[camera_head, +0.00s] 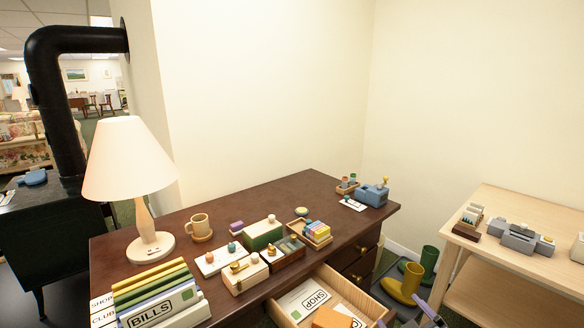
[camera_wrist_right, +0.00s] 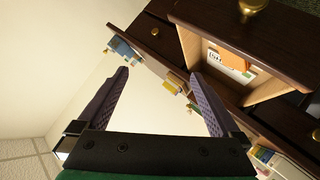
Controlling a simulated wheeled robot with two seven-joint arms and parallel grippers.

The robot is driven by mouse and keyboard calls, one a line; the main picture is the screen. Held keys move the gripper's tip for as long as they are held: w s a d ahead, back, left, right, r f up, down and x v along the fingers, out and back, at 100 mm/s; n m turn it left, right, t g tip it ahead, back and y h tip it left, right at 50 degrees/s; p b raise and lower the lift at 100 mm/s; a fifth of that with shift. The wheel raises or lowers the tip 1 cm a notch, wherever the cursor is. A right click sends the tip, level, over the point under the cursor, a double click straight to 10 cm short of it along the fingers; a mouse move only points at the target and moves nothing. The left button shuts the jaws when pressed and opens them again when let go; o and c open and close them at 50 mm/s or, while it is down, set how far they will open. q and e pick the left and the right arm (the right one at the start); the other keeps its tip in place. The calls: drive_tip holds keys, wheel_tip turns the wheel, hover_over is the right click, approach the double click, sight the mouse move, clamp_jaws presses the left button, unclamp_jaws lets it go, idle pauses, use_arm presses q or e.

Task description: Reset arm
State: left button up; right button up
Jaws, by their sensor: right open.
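My right gripper (camera_head: 402,313) shows at the bottom edge of the head view, just right of the open desk drawer (camera_head: 362,298). Only its purple finger ends show there. In the right wrist view the gripper (camera_wrist_right: 154,76) has its two purple fingers spread wide apart with nothing between them. The dark brown desk (camera_head: 285,204) lies beyond the fingers in that tilted view. My left gripper is in neither view.
The open drawer holds a SHOP card (camera_head: 305,301) and an orange item (camera_head: 331,318). A lamp (camera_head: 128,160), a mug (camera_head: 199,226), files and small boxes stand on the desk.

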drive_tip(key=s+f+m+g+y, duration=0.1)
drive_tip(key=s+f+m+g, duration=0.4)
drive_tip(key=s+f+g, duration=0.8)
drive_tip(key=s+f+t+p, duration=0.1)
drive_tip(key=s+f+p, duration=0.2)
drive_tip(key=f, duration=0.7)
drive_tip(key=s+f+t+p, duration=0.1)
drive_tip(key=s+f+p, duration=0.2)
drive_tip(key=f, duration=0.6)
drive_tip(key=s+d+f+p, duration=0.1)
drive_tip(key=s+f+p, duration=0.1)
drive_tip(key=s+f, duration=0.3)
drive_tip(key=s+d+f+g+p, duration=0.1)
drive_tip(key=s+d+f+p, duration=0.1)
drive_tip(key=s, duration=0.9)
wheel_tip(320, 180, down, 3)
drive_tip(key=shift+s+r+n+p, duration=0.15)
drive_tip(key=shift+s+n+p, duration=0.2)
drive_tip(key=shift+p, duration=0.2)
drive_tip(key=shift+d, duration=0.1)
